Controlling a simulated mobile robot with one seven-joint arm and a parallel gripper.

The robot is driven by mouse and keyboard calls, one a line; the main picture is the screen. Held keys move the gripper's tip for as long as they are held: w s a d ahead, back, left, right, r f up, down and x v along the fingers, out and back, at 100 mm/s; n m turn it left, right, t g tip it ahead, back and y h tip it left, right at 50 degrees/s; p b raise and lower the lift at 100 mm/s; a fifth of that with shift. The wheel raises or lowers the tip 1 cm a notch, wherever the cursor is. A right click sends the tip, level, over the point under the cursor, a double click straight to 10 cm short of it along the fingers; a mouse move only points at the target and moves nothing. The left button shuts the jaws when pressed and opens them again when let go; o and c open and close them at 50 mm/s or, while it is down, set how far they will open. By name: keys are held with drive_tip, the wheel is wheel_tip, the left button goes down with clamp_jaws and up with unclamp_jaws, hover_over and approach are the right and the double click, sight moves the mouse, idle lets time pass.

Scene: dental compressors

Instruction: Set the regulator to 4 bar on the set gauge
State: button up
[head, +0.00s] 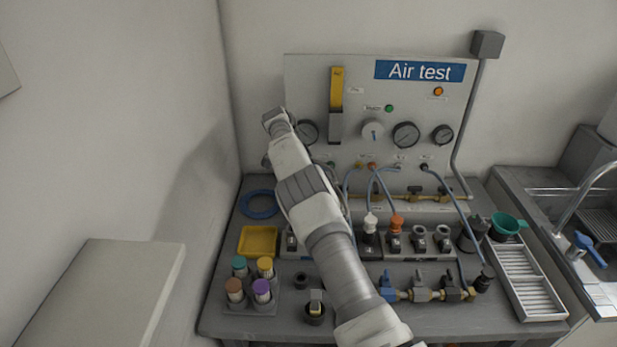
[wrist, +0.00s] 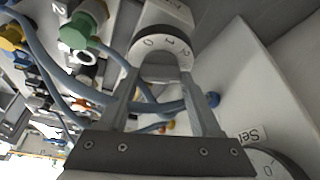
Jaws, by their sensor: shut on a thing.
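A round light knob (wrist: 148,42) with a numbered rim shows at the top of the wrist view; it looks like the regulator, though no name on it can be read. My gripper (wrist: 165,75) has its fingers on either side of the knob's grip and is shut on it. A gauge (wrist: 270,164) beside a "Set" label is cut off at the lower right of the wrist view; its needle cannot be read. In the head view my arm hides the gripper and the held knob. A gauge (head: 309,132) shows just right of my wrist there.
Blue hoses (wrist: 45,60) and a green fitting (wrist: 80,32) lie close left of my fingers. The "Air test" panel (head: 300,75) carries another knob (head: 372,130) and two more gauges (head: 406,135) (head: 443,135). The bench holds a yellow tray (head: 258,228) and several coloured-top containers.

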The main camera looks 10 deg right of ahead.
idle(0.7)
drive_tip(key=o, duration=1.4)
drive_tip(key=shift+p+v, duration=6.15)
drive_tip(key=shift+v, duration=2.55)
drive_tip(key=shift+d, duration=0.1)
